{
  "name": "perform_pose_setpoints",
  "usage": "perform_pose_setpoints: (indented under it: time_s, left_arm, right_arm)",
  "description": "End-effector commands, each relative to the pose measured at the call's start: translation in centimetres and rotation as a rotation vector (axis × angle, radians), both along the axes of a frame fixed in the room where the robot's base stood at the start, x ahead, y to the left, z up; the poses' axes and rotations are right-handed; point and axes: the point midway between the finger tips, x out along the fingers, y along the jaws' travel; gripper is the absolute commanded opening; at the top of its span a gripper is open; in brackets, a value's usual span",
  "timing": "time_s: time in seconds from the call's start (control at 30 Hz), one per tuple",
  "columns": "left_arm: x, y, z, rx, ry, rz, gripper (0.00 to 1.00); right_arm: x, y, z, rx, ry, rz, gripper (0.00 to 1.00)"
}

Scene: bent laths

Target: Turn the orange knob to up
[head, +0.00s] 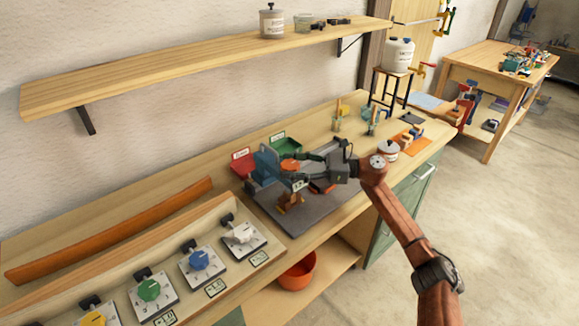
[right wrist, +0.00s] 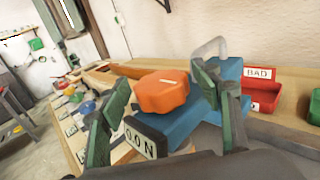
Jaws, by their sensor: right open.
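The orange knob (head: 290,164) sits on top of a blue device (head: 264,166) on the bench. In the right wrist view the lobed knob (right wrist: 162,92) has a short pale mark on top, and the blue body (right wrist: 180,128) carries a label reading 0.0 N. My right gripper (head: 309,163) is open beside the knob. In the right wrist view its green fingers stand on either side of the knob with gaps; I cannot tell how deep the knob lies between them. My left gripper is not in view.
A red bin marked BAD (right wrist: 278,92) and a green bin (head: 284,147) stand behind the device. A panel at lower left has white (head: 242,233), blue (head: 200,259), green (head: 149,290) and yellow knobs. A long orange bent lath (head: 110,230) lies behind the panel. A shelf overhangs the bench.

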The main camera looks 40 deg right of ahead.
Motion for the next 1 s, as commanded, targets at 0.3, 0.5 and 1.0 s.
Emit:
perform_pose_setpoints:
  time_s: [0.3, 0.5, 1.0]
  left_arm:
    - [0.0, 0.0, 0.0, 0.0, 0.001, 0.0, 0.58]
    - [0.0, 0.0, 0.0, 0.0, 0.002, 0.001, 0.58]
    - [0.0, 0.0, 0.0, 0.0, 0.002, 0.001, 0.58]
  right_arm:
    - [-3.0, -3.8, -0.1, -0.002, 0.003, -0.003, 0.58]
    - [-5.6, -6.9, -0.1, -0.001, 0.003, -0.003, 0.58]
    - [-7.6, -9.2, 0.0, 0.0, 0.0, 0.0, 0.58]
